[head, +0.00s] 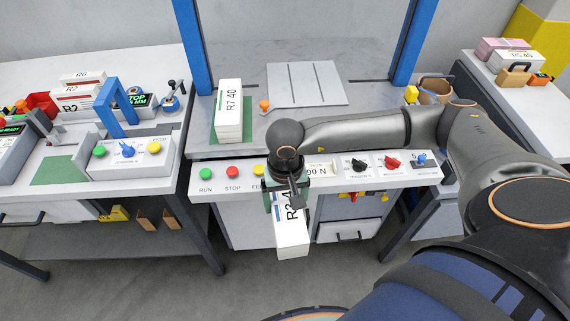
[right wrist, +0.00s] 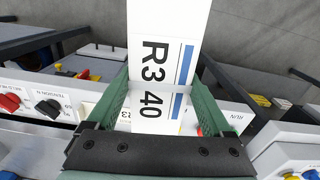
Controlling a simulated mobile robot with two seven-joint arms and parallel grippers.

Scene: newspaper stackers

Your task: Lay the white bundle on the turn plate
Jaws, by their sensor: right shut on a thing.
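The white bundle (head: 292,236) is a stack with an "R3 40" label and a blue stripe. My right gripper (head: 286,200) is shut on it and holds it in front of the control panel. In the right wrist view the bundle (right wrist: 163,60) sits between the two green fingers, with a pale band across it. A light grey plate (head: 306,82) with dark lines lies at the back of the middle table; it looks like the turn plate, and it is bare. My left gripper is not in view.
Another white bundle (head: 229,108), "R7 40", stands on a green mat left of the plate, with an orange knob (head: 265,105) beside it. Blue posts (head: 190,50) flank the table. The control panel (head: 325,172) carries buttons and knobs. A brown container (head: 434,90) stands at right.

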